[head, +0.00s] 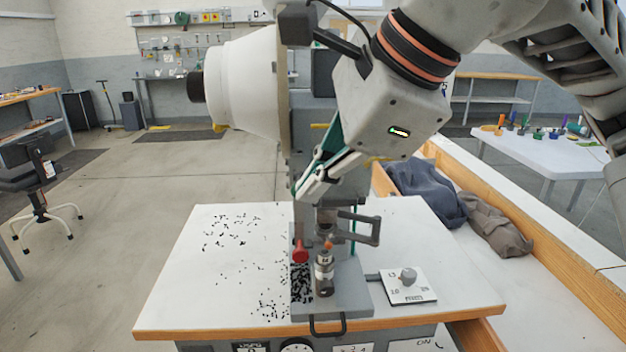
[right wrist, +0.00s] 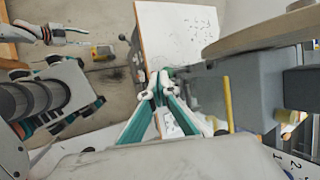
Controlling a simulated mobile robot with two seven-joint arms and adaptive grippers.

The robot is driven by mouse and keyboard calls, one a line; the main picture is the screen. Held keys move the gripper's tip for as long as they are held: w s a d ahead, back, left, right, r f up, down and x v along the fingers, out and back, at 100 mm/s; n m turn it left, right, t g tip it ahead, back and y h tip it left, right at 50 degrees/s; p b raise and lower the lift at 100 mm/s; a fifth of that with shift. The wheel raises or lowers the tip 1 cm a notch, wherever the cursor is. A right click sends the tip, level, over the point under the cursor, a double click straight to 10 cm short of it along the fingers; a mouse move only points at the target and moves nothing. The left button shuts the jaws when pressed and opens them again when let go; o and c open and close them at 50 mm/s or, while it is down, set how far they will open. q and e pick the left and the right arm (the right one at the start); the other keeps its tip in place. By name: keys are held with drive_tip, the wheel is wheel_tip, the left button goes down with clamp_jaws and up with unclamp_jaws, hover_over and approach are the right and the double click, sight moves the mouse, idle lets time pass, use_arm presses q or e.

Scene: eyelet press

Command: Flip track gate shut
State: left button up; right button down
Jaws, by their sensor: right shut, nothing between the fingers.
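The eyelet press stands on a white-topped table (head: 190,290). A red knob (head: 300,252) on a short upright stem is at the front of the press, beside a dark track strip (head: 301,285) full of small black pieces. I cannot tell for sure which part is the track gate or how it stands. My right gripper (head: 303,192) is shut and empty, tilted down, in front of the press column and above the red knob. Its closed fingertips (right wrist: 157,88) also show in the right wrist view.
A metal post (head: 324,272) and a bracket handle (head: 368,232) are close to the knob. A dial plate (head: 408,285) is to the right. Small black pieces lie scattered on the tabletop. A wooden-edged bench with dark cloth (head: 428,190) flanks the right side.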

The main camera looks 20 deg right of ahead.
drive_tip(key=shift+s+f+b, duration=0.15)
drive_tip(key=shift+f+b, duration=0.15)
drive_tip(key=shift+f, duration=0.35)
drive_tip(key=shift+r, duration=0.1)
drive_tip(key=shift+r+p, duration=0.6)
drive_tip(key=shift+r, duration=0.15)
